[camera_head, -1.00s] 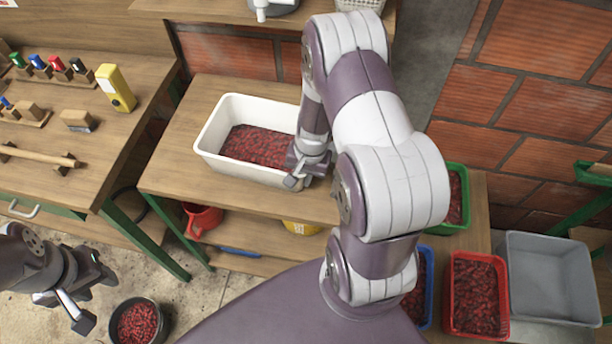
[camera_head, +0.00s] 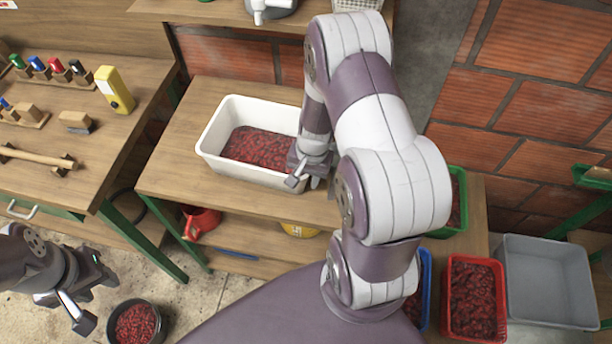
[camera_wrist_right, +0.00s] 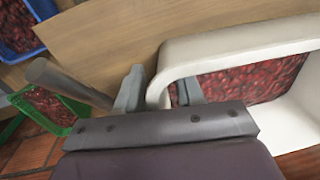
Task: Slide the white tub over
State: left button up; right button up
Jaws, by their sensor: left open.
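The white tub (camera_head: 212,165) stands on the wooden table and holds a layer of red berries (camera_head: 258,148). My right gripper (camera_head: 308,178) is at the tub's near right corner. In the right wrist view, the fingers of my right gripper (camera_wrist_right: 160,92) straddle the wall of the white tub (camera_wrist_right: 240,42), one finger outside and one inside over the berries, and look shut on it. My arm hides the tub's right end in the head view. My left gripper (camera_head: 94,296) is open and empty, low at the left, near a dark bowl of berries (camera_head: 136,324).
The table (camera_head: 175,185) is bare left of the tub. Blue, red (camera_head: 475,330) and green berry crates and an empty grey bin (camera_head: 548,280) stand at the right. A red jug (camera_head: 201,222) sits on the shelf below. A tool bench (camera_head: 90,165) is at the left.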

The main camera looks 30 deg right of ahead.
notch_tip(320, 180, up, 12)
jog(key=s, duration=0.1)
jog(key=shift+d+p, duration=0.4)
jog(key=shift+d, duration=0.05)
jog(key=s+a+r+n, duration=0.4)
jog(key=a+n, duration=0.6)
jog(key=shift+s+a+r+h, duration=0.2)
jog(key=shift+s+a+h, duration=0.1)
jog(key=shift+a+h, duration=0.1)
